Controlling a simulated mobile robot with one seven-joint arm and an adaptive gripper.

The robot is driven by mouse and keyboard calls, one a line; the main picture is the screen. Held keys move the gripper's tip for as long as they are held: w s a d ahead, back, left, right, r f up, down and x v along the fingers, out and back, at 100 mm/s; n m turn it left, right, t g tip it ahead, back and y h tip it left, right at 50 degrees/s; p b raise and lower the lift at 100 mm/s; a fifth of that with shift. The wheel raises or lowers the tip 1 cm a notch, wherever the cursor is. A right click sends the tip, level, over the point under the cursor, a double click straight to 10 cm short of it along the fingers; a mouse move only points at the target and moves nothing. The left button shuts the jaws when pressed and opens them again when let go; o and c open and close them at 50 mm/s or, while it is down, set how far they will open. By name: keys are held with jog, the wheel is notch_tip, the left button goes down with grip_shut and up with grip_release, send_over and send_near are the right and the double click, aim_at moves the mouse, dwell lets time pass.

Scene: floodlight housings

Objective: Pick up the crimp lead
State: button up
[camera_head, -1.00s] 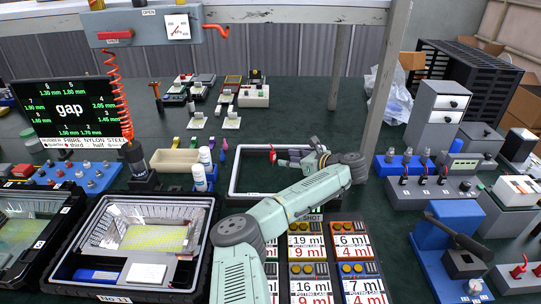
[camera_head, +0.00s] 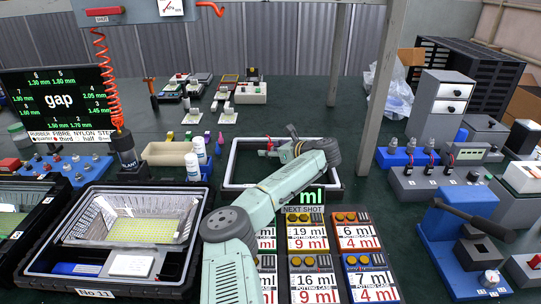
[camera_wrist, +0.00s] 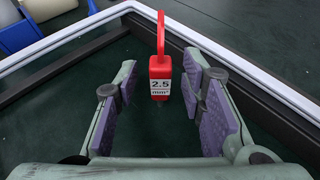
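The red crimp lead (camera_wrist: 160,68), with a loop at its top and a white "2.5 mm²" label, stands upright in the wrist view inside a white-rimmed tray (camera_wrist: 68,41). My gripper (camera_wrist: 160,95) is open, with its purple-padded fingers on either side of the lead's lower part. Clear gaps show between pads and lead, and I see no contact. In the head view the lead (camera_head: 269,145) is a small red spot beside my gripper (camera_head: 279,153), over the tray (camera_head: 229,166). My arm hides part of the tray.
A beige bin (camera_head: 165,153) and white bottles (camera_head: 199,152) stand left of the tray. Several potting cases (camera_head: 309,238) lie in front of it. A black crate (camera_head: 55,240) is at front left, and a grey post (camera_head: 378,95) rises behind right. Dark table behind the tray is partly clear.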

jog(key=shift+c, duration=0.3)
grip_shut()
